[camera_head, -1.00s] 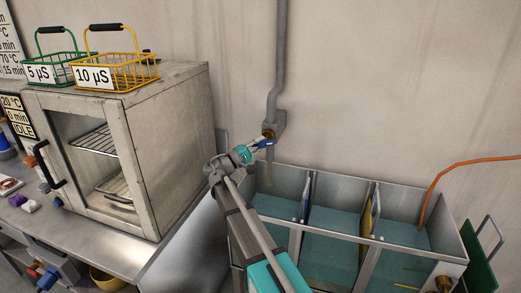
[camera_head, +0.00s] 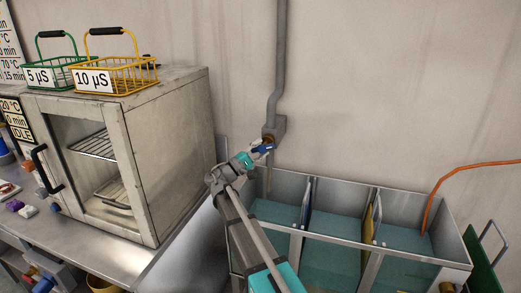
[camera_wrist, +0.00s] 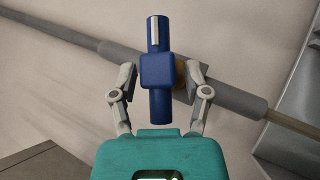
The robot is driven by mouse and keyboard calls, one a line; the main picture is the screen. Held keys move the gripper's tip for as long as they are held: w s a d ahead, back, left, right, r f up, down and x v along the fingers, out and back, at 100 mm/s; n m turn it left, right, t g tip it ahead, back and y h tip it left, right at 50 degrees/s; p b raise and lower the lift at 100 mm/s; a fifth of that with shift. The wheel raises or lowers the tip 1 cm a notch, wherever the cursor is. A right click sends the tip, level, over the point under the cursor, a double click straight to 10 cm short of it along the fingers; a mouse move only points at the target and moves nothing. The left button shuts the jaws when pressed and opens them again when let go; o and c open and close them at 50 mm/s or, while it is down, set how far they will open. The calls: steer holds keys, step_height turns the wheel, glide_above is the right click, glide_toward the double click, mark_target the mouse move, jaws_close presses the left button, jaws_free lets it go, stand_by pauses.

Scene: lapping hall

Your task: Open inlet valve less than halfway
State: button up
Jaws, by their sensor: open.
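The inlet valve has a blue handle (camera_wrist: 158,70) with a white mark on one end, mounted on a grey wall pipe (camera_head: 281,60). In the wrist view the handle lies between the two fingers of my gripper (camera_wrist: 160,85), which is open, with a visible gap on each side. In the head view my gripper (camera_head: 258,152) is at the handle (camera_head: 264,147), just in front of the brass valve body, and partly hides it. The handle's exact angle to the pipe is hard to judge in the head view.
A tank with several water-filled compartments (camera_head: 330,219) stands below the valve, with dividers and an orange hose (camera_head: 440,188). A metal oven cabinet (camera_head: 170,145) stands to the left, with green and yellow baskets (camera_head: 115,76) on top.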

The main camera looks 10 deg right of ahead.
mark_target(257, 149)
steer(key=shift+r+m+p, duration=0.15)
steer(key=shift+m+p, duration=0.25)
steer(key=shift+p, duration=0.05)
steer(key=shift+r+m+g+y+p, duration=0.1)
steer(key=shift+m+g+y+p, duration=0.35)
steer(key=shift+p, duration=0.2)
steer(key=m+g+y+p, duration=0.1)
steer(key=m+p, duration=0.2)
steer(key=shift+r+g+y, duration=0.15)
steer(key=shift+g+y, duration=0.2)
steer(key=v, duration=0.4)
steer(key=b+v, duration=0.1)
steer(key=v, duration=0.2)
steer(key=shift+f, duration=0.3)
steer(key=s+d+f+g+y+p, duration=0.4)
steer(key=s+d+f+y, duration=0.65)
steer(key=s, duration=0.35)
steer(key=s+a+f+m+y+p, duration=0.1)
steer(key=s+a+f+y+p, duration=0.2)
steer(key=s+y, duration=0.4)
steer(key=shift+s+a+f+g, duration=0.2)
steer(key=shift+s+a+g, duration=0.2)
steer(key=shift+s, duration=1.35)
